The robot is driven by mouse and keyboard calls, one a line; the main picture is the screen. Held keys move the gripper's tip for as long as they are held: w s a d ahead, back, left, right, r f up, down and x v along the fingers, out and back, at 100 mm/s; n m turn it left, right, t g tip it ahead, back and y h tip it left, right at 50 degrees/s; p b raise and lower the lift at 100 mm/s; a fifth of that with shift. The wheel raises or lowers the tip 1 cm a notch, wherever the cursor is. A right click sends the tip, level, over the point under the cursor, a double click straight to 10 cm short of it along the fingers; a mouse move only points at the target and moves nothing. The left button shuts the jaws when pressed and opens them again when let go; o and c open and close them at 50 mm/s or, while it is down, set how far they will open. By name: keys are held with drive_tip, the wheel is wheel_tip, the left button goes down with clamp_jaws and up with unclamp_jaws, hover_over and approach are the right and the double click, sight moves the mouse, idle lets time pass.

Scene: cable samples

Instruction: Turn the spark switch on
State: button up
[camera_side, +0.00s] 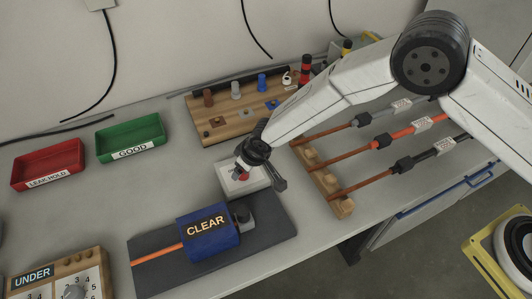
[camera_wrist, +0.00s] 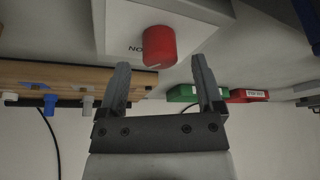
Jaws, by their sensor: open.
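The spark switch is a red knob (camera_wrist: 160,46) on a white box (camera_wrist: 116,22), large at the top of the wrist view. A pale mark shows on the knob's near edge. In the side view the white box (camera_side: 229,183) sits behind the blue CLEAR unit, and the red knob (camera_side: 244,174) is partly hidden by my gripper. My gripper (camera_wrist: 160,70) is open and empty. Its fingertips lie either side of the knob in the picture, with a gap; contact is not visible.
A blue CLEAR box (camera_side: 205,232) stands on a dark mat (camera_side: 155,279) in front. A wooden board with pegs (camera_side: 218,131) lies behind. A wooden cable rack (camera_side: 327,190) is close on the right. Red (camera_side: 48,166) and green (camera_side: 130,139) trays stand left.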

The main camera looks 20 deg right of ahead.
drive_tip(key=shift+v, duration=2.7)
drive_tip(key=shift+d, duration=0.1)
drive_tip(key=s+d+r+m+h, duration=0.1)
drive_tip(key=s+d+r, duration=0.1)
drive_tip(key=d+r, duration=0.5)
drive_tip(key=s+d+r+m, duration=0.2)
drive_tip(key=d, duration=0.8)
drive_tip(key=s+d+r+m+g+h, duration=0.1)
drive_tip(key=s+d+r, duration=0.3)
drive_tip(key=s+d, duration=0.9)
drive_tip(key=shift+s+d+m, duration=0.3)
drive_tip(key=shift+s+m, duration=0.5)
drive_tip(key=shift+s, duration=0.05)
